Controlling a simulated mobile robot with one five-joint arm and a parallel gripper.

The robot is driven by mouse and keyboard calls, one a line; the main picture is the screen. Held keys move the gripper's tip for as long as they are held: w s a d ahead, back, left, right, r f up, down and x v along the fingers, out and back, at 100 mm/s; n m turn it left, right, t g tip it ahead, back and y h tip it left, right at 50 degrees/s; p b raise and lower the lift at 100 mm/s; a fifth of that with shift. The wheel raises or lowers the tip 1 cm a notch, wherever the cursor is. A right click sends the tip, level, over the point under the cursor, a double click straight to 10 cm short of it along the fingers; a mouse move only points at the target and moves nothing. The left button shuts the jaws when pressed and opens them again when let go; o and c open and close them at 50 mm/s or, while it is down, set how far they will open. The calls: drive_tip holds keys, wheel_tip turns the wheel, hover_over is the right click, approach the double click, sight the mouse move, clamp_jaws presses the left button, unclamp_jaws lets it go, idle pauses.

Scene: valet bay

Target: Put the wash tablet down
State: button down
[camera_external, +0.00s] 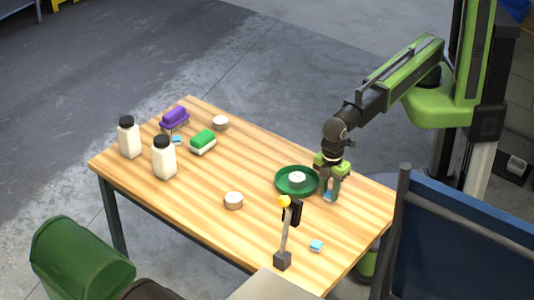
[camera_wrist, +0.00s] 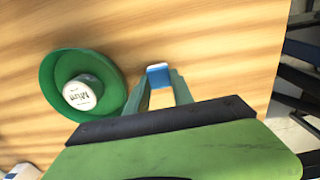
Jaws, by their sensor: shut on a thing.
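My gripper (camera_external: 331,190) is low over the right part of the wooden table, just right of the green dish. It is shut on a small blue-and-white wash tablet (camera_wrist: 158,76), which shows between the fingertips in the wrist view and at the gripper's lower end in the external view (camera_external: 329,197). I cannot tell whether the tablet touches the table. Two similar tablets lie on the table, one near the front right (camera_external: 316,245) and one at the back left (camera_external: 177,139).
The green dish (camera_wrist: 52,92) holds a white-lidded tin (camera_wrist: 83,92). Two more tins (camera_external: 233,200) (camera_external: 220,122), two black-capped bottles (camera_external: 129,140) (camera_external: 164,160), and purple (camera_external: 174,118) and green (camera_external: 203,141) brushes stand farther left. A yellow-topped post (camera_external: 284,235) rises in front. Table right of my gripper is clear.

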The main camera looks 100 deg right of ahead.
sight(329, 194)
drive_tip(key=shift+f, duration=0.7)
drive_tip(key=c, duration=1.1)
unclamp_jaws()
drive_tip(key=shift+r, duration=0.1)
drive_tip(key=shift+r, duration=0.1)
wheel_tip(329, 194, up, 12)
drive_tip(key=p, duration=1.2)
